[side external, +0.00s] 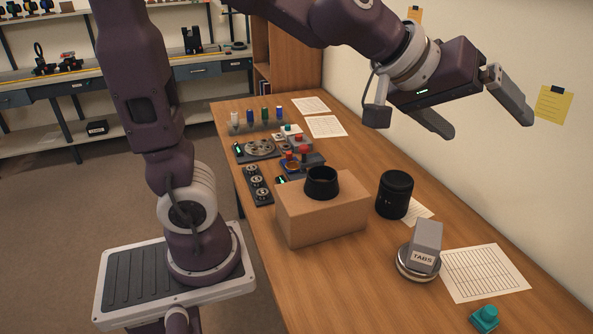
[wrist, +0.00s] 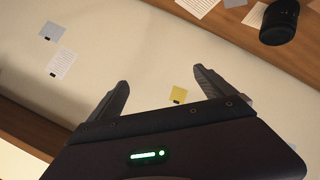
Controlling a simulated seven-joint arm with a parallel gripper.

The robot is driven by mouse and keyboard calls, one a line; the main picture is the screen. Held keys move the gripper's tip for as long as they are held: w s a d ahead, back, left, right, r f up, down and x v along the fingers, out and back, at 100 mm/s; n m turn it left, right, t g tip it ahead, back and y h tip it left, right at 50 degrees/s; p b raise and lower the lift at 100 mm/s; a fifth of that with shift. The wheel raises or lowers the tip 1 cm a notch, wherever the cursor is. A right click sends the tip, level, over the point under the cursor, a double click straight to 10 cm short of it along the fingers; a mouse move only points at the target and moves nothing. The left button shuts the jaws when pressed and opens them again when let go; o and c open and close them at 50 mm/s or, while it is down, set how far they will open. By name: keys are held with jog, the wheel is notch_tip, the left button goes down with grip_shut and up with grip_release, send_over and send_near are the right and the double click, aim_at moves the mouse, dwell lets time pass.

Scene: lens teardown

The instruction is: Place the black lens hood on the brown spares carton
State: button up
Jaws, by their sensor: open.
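The black lens hood (side external: 321,182) sits upright on top of the brown spares carton (side external: 322,215), towards its back edge, in the side external view. The carton stands on the wooden table. My gripper (side external: 487,126) is open and empty, raised high to the right of the carton and well apart from the hood. In the wrist view my gripper (wrist: 162,88) has its two fingers spread with nothing between them, facing the wall. The hood and the carton do not show in the wrist view.
A black lens (side external: 394,194) stands right of the carton; it also shows in the wrist view (wrist: 279,22). A grey block marked TABS (side external: 427,243) rests on a round metal piece. A teal piece (side external: 485,318) is at the front. Several trays and small parts lie behind the carton.

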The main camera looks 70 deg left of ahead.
jog(key=s+a+f+m+g, duration=0.1)
jog(key=s+a+f+m, duration=0.1)
jog(key=s, duration=0.6)
jog(key=s+a+f+m+g+y, duration=0.1)
jog(key=s+a+f+m+g, duration=0.1)
jog(key=s, duration=0.6)
jog(key=s+a+f+m+g+y, duration=0.1)
jog(key=s+a+f+m+g, duration=0.1)
jog(key=s, duration=0.6)
notch_tip(320, 180, down, 2)
jog(key=shift+a+f, duration=0.1)
jog(key=shift+a, duration=0.75)
